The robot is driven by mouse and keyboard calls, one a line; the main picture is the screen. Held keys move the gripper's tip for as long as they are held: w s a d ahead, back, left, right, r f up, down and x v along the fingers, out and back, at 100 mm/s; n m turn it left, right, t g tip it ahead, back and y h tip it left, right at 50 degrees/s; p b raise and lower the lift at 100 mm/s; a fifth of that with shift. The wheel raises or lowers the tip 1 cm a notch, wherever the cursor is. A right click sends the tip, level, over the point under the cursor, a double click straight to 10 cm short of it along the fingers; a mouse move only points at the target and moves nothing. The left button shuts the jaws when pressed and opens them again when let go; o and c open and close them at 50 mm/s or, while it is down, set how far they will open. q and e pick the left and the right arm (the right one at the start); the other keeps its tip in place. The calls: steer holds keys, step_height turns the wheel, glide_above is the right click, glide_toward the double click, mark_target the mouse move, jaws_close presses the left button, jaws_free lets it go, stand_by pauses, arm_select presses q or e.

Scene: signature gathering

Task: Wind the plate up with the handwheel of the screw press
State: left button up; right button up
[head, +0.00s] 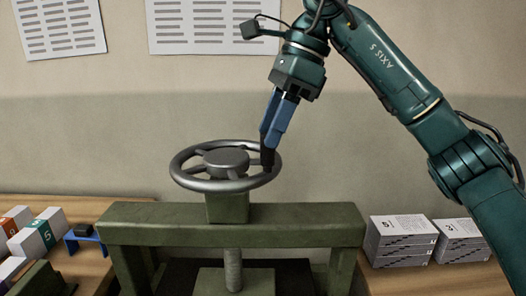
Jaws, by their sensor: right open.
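The screw press has a dull green frame (290,226) in the middle of the head view. Its grey handwheel (190,181) lies level on top, with spokes and a round hub. A threaded screw (233,270) runs down below the crossbeam. A green surface (212,284), perhaps the plate, shows only in part at the bottom edge. My right gripper (267,160) points down at the right side of the handwheel rim. Its fingers are open, with the tips at or very close to the rim; I cannot tell whether they touch it. My left gripper is not in view.
Stacks of printed sheets (401,240) lie on the wooden table to the right. White blocks with coloured labels (30,240) and a small blue stand (84,238) are at the left. Printed notices (60,28) hang on the wall behind. The space above the wheel's left side is free.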

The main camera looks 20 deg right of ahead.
mark_target(264, 165)
steer(key=shift+x, duration=1.95)
steer(key=shift+c, duration=0.2)
jaws_close()
